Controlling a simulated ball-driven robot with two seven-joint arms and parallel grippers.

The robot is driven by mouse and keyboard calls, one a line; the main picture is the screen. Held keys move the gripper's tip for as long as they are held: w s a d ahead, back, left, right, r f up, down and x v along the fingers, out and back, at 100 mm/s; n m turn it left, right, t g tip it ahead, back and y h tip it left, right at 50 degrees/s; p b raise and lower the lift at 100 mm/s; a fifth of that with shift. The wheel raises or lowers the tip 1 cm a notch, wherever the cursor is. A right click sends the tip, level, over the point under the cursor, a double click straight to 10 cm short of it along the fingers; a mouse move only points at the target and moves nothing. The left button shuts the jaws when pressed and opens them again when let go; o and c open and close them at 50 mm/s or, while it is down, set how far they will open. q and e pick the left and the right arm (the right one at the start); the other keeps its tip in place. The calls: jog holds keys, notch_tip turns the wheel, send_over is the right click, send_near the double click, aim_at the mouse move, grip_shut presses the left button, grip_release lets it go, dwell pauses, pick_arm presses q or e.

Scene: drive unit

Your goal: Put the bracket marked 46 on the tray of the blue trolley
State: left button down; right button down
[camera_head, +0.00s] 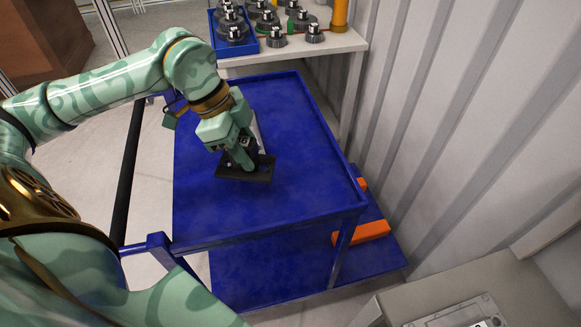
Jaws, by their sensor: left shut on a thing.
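The blue trolley's top tray (305,150) spreads across the middle of the head view, with a raised rim. My left gripper (246,163) reaches over the tray from the left and is shut on a dark bracket (260,175). The bracket has a flat dark plate low down, at or just above the tray surface; I cannot tell whether it touches. The gripper's fingers cover part of the bracket, and no number can be read on it. My right gripper is not in view.
A white table (345,42) behind the trolley carries a blue bin (222,47) and several dark gear-like parts. A corrugated wall (450,110) stands close on the right. Orange pieces (362,233) lie on the trolley's lower shelf. The tray is otherwise clear.

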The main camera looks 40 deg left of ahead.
aim_at(271, 159)
pick_arm(q)
jog(key=w, duration=0.1)
jog(key=w+d+f, duration=0.1)
jog(key=w, duration=0.1)
jog(key=shift+d+f+b, duration=0.15)
jog(key=shift+d+b, duration=0.05)
jog(key=shift+b, duration=0.1)
jog(key=w+f, duration=0.1)
jog(key=f, duration=0.1)
jog(key=w+d+f+b, duration=0.1)
jog(key=w, duration=0.1)
jog(key=w+f+b, duration=0.1)
jog(key=w+f, duration=0.1)
jog(key=shift+w+d+f, duration=0.1)
jog(key=shift+d+f, duration=0.2)
jog(key=shift+d, duration=0.1)
jog(key=shift+w+f, duration=0.1)
jog(key=shift+f, duration=0.05)
jog(key=f, duration=0.1)
jog(key=f+b, duration=0.1)
jog(key=f, duration=0.2)
jog(key=shift+w+d+b, duration=0.1)
jog(key=shift+w+b, duration=0.2)
jog(key=shift+b, duration=0.05)
jog(key=shift+r, duration=0.15)
jog(key=c, duration=1)
grip_release()
jog(key=shift+s, duration=0.1)
